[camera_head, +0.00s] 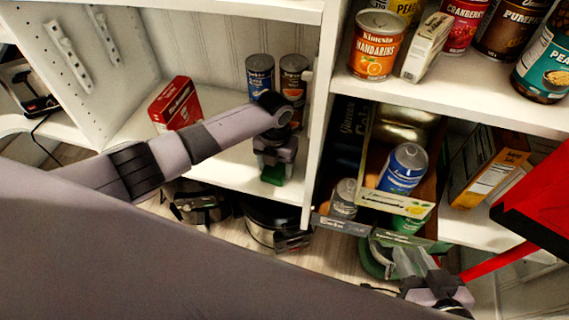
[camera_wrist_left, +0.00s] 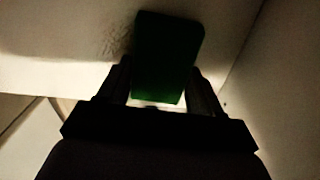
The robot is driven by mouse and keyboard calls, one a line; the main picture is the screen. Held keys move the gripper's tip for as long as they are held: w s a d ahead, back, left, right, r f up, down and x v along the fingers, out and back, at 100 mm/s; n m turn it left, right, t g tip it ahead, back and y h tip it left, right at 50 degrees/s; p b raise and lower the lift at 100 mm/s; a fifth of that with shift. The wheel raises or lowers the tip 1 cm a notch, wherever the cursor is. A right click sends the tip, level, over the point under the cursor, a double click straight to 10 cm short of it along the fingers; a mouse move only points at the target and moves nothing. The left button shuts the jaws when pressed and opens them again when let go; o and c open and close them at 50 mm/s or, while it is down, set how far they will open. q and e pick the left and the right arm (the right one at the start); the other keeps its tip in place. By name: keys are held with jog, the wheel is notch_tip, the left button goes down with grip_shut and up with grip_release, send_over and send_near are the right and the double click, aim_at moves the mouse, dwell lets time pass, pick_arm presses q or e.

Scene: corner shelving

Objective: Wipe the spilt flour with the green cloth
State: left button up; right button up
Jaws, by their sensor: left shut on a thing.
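My left gripper (camera_head: 274,165) is over the lower white shelf in the head view, reaching down toward its surface. It is shut on the green cloth (camera_head: 272,175), which shows as a small green block below the fingers. In the left wrist view the cloth (camera_wrist_left: 168,55) sits between the two fingers and juts out past them, dark in the shade. A faint speckled patch, perhaps the flour (camera_wrist_left: 113,38), lies on the pale surface just left of the cloth. My right gripper (camera_head: 410,263) is low at the right; its finger gap is unclear.
A white upright divides this bay from a cardboard tray (camera_head: 397,203) holding cans. Pots (camera_head: 270,225) sit below the shelf.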

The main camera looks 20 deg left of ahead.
aim_at(251, 166)
pick_arm(q)
jog(key=shift+s+a+f+p, duration=0.1)
jog(key=shift+a+p, duration=0.3)
jog(key=shift+a, duration=1.5)
jog(key=shift+s+a+p, duration=0.1)
jog(key=shift+a+p, duration=0.3)
jog(key=shift+a, duration=1.35)
jog(key=shift+w+d, duration=0.15)
jog(key=shift+d, duration=0.8)
jog(key=shift+w+d, duration=0.1)
jog(key=shift+d, duration=0.85)
jog(key=shift+w+d+b, duration=0.2)
jog(key=shift+d+b, duration=0.6)
jog(key=shift+d, duration=2.75)
jog(key=shift+s+a+r+p, duration=0.15)
jog(key=shift+a+p, duration=0.6)
jog(key=shift+a, duration=1.1)
jog(key=shift+a+p, duration=0.3)
jog(key=shift+a, duration=1.6)
jog(key=shift+s+a+p, duration=0.15)
jog(key=shift+a+p, duration=0.15)
jog(key=shift+a, duration=1.4)
notch_tip(251, 166, up, 6)
jog(key=p, duration=0.5)
